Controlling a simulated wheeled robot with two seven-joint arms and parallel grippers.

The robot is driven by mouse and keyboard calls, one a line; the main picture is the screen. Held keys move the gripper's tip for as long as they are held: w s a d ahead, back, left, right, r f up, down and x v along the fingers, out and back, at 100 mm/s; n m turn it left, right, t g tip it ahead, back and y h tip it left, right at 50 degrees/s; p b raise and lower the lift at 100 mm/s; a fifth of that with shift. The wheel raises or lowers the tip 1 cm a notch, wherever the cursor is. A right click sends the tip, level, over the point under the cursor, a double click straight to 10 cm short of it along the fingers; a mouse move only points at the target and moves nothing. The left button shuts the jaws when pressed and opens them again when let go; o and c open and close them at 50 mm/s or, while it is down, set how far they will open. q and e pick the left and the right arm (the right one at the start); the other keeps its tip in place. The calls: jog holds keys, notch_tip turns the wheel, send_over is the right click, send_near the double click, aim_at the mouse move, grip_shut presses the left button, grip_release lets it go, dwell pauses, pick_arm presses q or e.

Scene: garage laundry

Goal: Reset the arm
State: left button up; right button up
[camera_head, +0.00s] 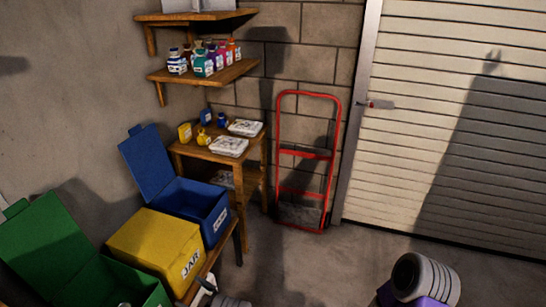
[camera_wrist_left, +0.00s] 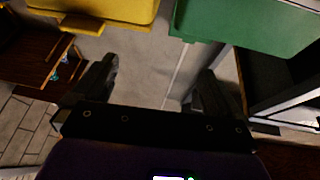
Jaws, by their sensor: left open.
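In the head view only a small part of my left arm shows at the bottom edge, beside the bins. A part of my right arm shows at the bottom right; its gripper is out of sight.
A yellow bin marked JAR (camera_head: 155,245) stands between an open blue bin (camera_head: 200,208) and an open green bin (camera_head: 90,275). Behind are a wooden table (camera_head: 245,160), a shelf with bottles (camera_head: 225,73) and a red hand truck (camera_head: 305,155). Floor before the shutter (camera_head: 450,120) is clear.

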pick_arm(q)
notch_tip(320, 180, down, 5)
jog(key=w+a+m+h+p, duration=0.1)
jog(key=a+m+h+p, duration=0.2)
jog(key=h, duration=0.6)
jog(key=s+d+r+m+g+h+p, duration=0.1)
jog(key=s+d+m+g+h+p, duration=0.3)
jog(key=s+d+h, duration=0.7)
jog(key=s+d+g, duration=0.1)
jog(key=s+d, duration=0.1)
jog(key=d, duration=0.2)
jog(key=shift+s+r+h, duration=0.25)
jog(key=shift+r+h, duration=0.15)
pick_arm(e)
notch_tip(320, 180, up, 7)
jog(key=shift+w, duration=0.4)
pick_arm(q)
jog(key=s+d+r+m+g+h, duration=0.1)
jog(key=s+d+r, duration=0.1)
jog(key=s, duration=0.1)
jog(key=s+d+r+m+g+h, duration=0.1)
jog(key=s+d+r, duration=0.1)
jog(key=s, duration=0.2)
jog(key=s+d+r+g+h+p, duration=0.1)
jog(key=s+d+r+g, duration=0.1)
jog(key=s, duration=0.2)
jog(key=shift+m+h, duration=0.4)
jog(key=shift+c, duration=0.2)
pick_arm(e)
jog(key=shift+r, duration=0.65)
